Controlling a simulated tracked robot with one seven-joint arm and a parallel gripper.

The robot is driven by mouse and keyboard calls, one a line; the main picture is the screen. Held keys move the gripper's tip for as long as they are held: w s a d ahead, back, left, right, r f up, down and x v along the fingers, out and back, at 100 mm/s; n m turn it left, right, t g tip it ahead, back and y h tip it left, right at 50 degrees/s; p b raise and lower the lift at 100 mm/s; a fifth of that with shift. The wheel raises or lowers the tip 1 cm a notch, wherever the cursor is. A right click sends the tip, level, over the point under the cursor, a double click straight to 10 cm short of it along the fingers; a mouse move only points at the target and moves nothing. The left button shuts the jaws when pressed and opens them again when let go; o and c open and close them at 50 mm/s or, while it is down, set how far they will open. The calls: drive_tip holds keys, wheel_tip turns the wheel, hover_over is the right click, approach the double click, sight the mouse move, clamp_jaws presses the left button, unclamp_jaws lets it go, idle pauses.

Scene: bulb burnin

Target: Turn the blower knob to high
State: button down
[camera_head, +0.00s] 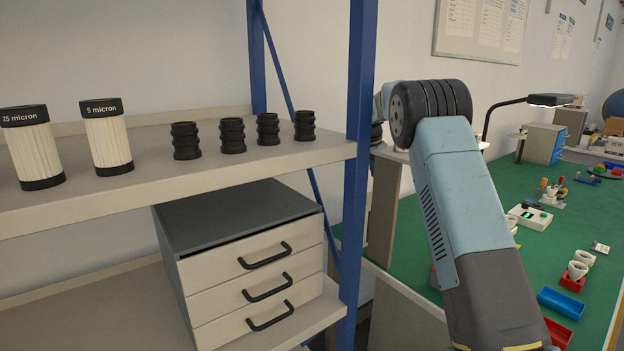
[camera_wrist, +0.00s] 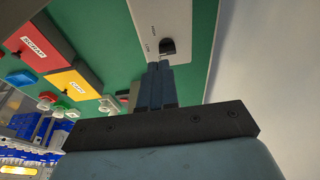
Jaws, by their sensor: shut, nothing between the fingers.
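The blower knob (camera_wrist: 168,47) is a small black knob on a pale grey panel (camera_wrist: 164,15) in the wrist view. Small lettering is printed on the panel beside it, too small to read surely; one word looks like LOW. My gripper (camera_wrist: 159,64) is shut and empty. Its fingertips are just below the knob in the picture; I cannot tell whether they touch it. In the head view my arm reaches over the green bench, and neither gripper nor knob shows.
In the wrist view a red box (camera_wrist: 40,45) marked SCRAP and a yellow box (camera_wrist: 75,85) stand at left on the green surface. In the head view a shelf (camera_head: 210,170) with filters and black couplings stands left; the green bench (camera_head: 590,215) holds trays and small parts.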

drive_tip(key=shift+s+a+x, duration=0.15)
drive_tip(key=shift+x, duration=1.05)
drive_tip(key=shift+s+a+x, duration=0.15)
drive_tip(key=shift+s+x, duration=0.05)
drive_tip(key=shift+x, duration=0.95)
drive_tip(key=shift+s+a+x, duration=0.15)
drive_tip(key=shift+x, duration=1.05)
drive_tip(key=shift+w+d+f, duration=0.15)
drive_tip(key=shift+w+d, duration=0.05)
drive_tip(key=shift+w, duration=0.25)
drive_tip(key=shift+w+a, duration=0.35)
drive_tip(key=shift+a, duration=0.05)
drive_tip(key=shift+w, duration=0.35)
drive_tip(key=shift+a, duration=0.2)
drive_tip(key=shift+s+a, duration=0.1)
drive_tip(key=shift+a, duration=0.15)
drive_tip(key=shift+w+d+v, duration=0.15)
drive_tip(key=shift+d+v, duration=0.05)
drive_tip(key=shift+v, duration=0.75)
drive_tip(key=shift+w+d+v, duration=0.1)
drive_tip(key=shift+d+v, duration=0.05)
drive_tip(key=shift+v, duration=0.8)
drive_tip(key=shift+w+d+v, duration=0.15)
drive_tip(key=shift+d+v, duration=0.05)
drive_tip(key=shift+v, duration=0.75)
drive_tip(key=shift+r, duration=0.3)
drive_tip(key=shift+s, duration=0.1)
